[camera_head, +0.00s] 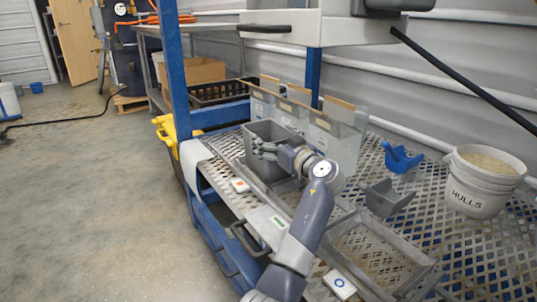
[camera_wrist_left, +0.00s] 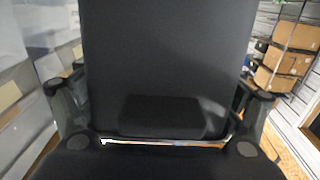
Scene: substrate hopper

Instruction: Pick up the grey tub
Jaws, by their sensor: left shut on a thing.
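The grey tub (camera_head: 263,165) stands at the left part of the perforated metal bench, in front of clear-fronted bins. My left gripper (camera_head: 262,149) reaches it from the right side and is shut on it, with the fingers at its wall. In the left wrist view the dark tub wall (camera_wrist_left: 170,60) fills the middle, between the two fingers (camera_wrist_left: 165,142). The tub looks upright. I cannot tell whether its base touches the bench. My right gripper is not in view.
A white bucket marked HULLS (camera_head: 478,190), a blue scoop (camera_head: 402,157) and a grey scoop (camera_head: 386,198) stand on the bench at right. An empty mesh-bottomed tray (camera_head: 385,250) lies nearer. Clear bins (camera_head: 335,135) stand close behind the tub; a blue post (camera_head: 174,75) rises at left.

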